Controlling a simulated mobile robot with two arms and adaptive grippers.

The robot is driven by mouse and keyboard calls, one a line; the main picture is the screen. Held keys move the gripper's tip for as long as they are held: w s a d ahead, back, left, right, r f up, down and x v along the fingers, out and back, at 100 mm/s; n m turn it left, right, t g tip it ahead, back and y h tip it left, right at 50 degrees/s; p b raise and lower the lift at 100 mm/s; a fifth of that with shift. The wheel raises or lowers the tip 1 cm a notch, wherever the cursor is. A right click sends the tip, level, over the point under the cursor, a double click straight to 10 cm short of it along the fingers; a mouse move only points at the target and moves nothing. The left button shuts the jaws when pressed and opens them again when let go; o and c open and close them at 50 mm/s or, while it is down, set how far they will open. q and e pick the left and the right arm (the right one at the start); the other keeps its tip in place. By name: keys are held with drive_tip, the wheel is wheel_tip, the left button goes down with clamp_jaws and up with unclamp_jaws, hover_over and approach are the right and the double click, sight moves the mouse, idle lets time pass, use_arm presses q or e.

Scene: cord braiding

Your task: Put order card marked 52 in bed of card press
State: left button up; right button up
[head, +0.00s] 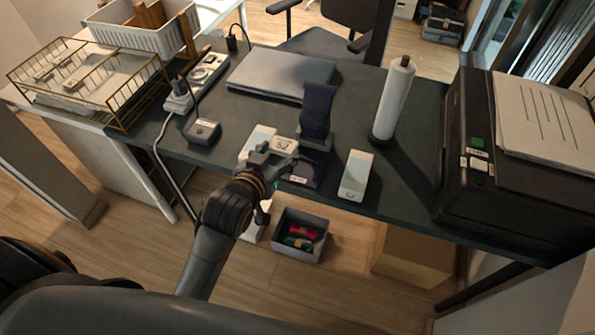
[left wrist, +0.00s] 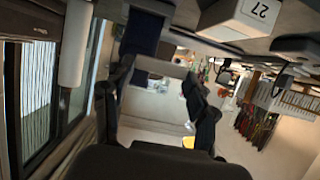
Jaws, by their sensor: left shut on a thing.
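The order card marked 52 (head: 285,146) is a small pale card, held in the shut fingers of my left gripper (head: 272,158), just in front of the card press. In the left wrist view the card (left wrist: 160,67) shows as a pale strip between the two fingers (left wrist: 158,88). The card press (head: 317,112) is dark blue and upright, with its low bed (head: 304,170) at the table's front edge. The card is above and to the left of the bed, apart from it as far as I can tell. The gripper hides part of this area. My right gripper is out of view.
White blocks stand left (head: 258,139) and right (head: 356,175) of the press; one marked 27 (left wrist: 247,15) shows in the left wrist view. A white roll (head: 393,98), black printer (head: 480,160) and closed laptop (head: 281,73) are on the table. A grey bin (head: 299,250) is below.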

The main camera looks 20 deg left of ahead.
use_arm(q)
hover_over(297, 185)
wheel_tip(297, 185, down, 6)
drive_tip(key=shift+a+r, duration=0.15)
drive_tip(key=shift+r, duration=0.1)
wheel_tip(297, 185, down, 2)
drive_tip(key=shift+f, duration=0.65)
drive_tip(key=shift+f, duration=0.1)
drive_tip(key=shift+f, duration=0.55)
drive_tip(key=o, duration=0.8)
drive_tip(key=shift+c, duration=0.2)
drive_tip(key=shift+r, duration=0.1)
